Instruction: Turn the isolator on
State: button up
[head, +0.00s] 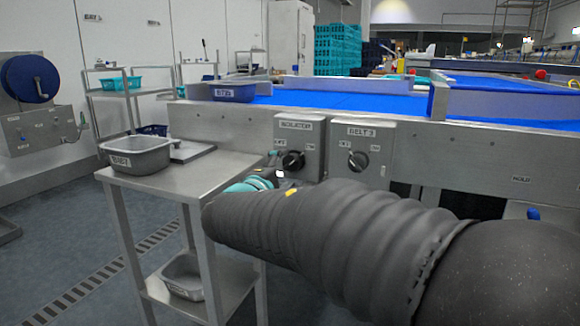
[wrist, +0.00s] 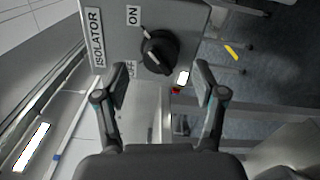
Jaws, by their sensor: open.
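The isolator is a grey box (head: 298,128) labelled ISOLATOR on the front of the belt frame in the head view. Its black rotary knob (head: 293,161) is on the lower face. In the wrist view the knob (wrist: 159,51) sits just ahead of my gripper (wrist: 162,80), between the lines of its two fingers. The box has an ON label (wrist: 133,15) and a partly hidden OFF label beside the knob. I cannot tell surely which label the knob points to. My gripper is open and empty, apart from the knob. In the head view my arm hides most of it.
A similar BELT 2 box (head: 360,132) with its own knob is right of the isolator. A steel side table (head: 200,172) with a grey tub (head: 136,153) stands to the left. The blue belt (head: 340,104) runs above. The floor at left is clear.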

jog(key=v, duration=0.8)
jog(key=shift+w, duration=0.1)
jog(key=s+d+f+m+g+y+p, duration=0.1)
jog(key=s+d+f+m+g, duration=0.1)
jog(key=s+d+f+g, duration=0.45)
jog(key=s+d+f+m+g+y+p, duration=0.1)
jog(key=s+d+f+m+g, duration=0.2)
jog(key=f, duration=0.6)
jog(key=s+d+r+m+g+y+p, duration=0.1)
jog(key=s+d+m+g+y+p, duration=0.45)
jog(key=s, duration=0.65)
jog(key=s+d+r+m+t+h+p, duration=0.1)
jog(key=s+d+r+m+t+p, duration=0.2)
jog(key=d+r, duration=0.4)
jog(key=shift+s+d+m+t, duration=0.3)
jog(key=shift+s+d+m, duration=0.35)
jog(key=shift+m, duration=0.6)
